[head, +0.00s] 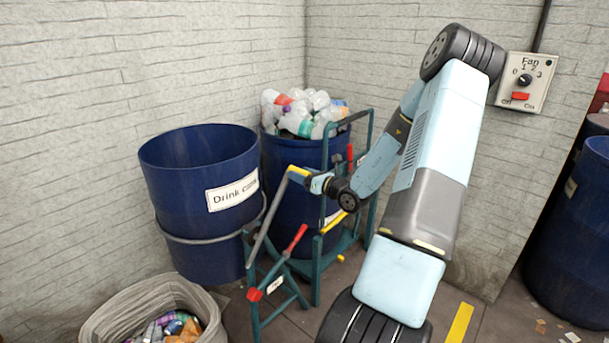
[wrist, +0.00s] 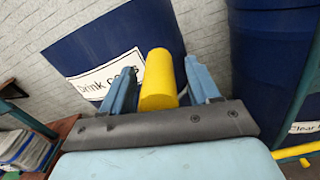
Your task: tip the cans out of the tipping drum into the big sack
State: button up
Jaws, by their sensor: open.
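The tipping drum (head: 172,187) is dark blue, labelled "Drink cans", and hangs close to upright in a green frame at the left. Its inside bottom is hidden, so I cannot see cans in it. Its lever ends in a yellow grip (head: 298,171). My gripper (head: 307,177) is at this grip, with its jaws open. In the wrist view the yellow grip (wrist: 158,82) stands between the two blue fingers, with a visible gap at the right finger. The big sack (head: 98,325) is grey, open and below the drum at the lower left, with crumpled cans inside.
A second blue drum (head: 282,180), heaped with clear bottles (head: 300,113), stands behind in its own green frame. A red lever (head: 295,241) and a yellow lever (head: 334,222) are close below my gripper. A fan switch (head: 525,82) is on the wall. More blue drums (head: 585,235) stand at right.

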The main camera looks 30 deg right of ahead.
grip_shut()
jog(key=shift+d, duration=0.2)
jog(key=shift+d+r, duration=0.1)
jog(key=shift+d, duration=0.05)
dwell(0.5)
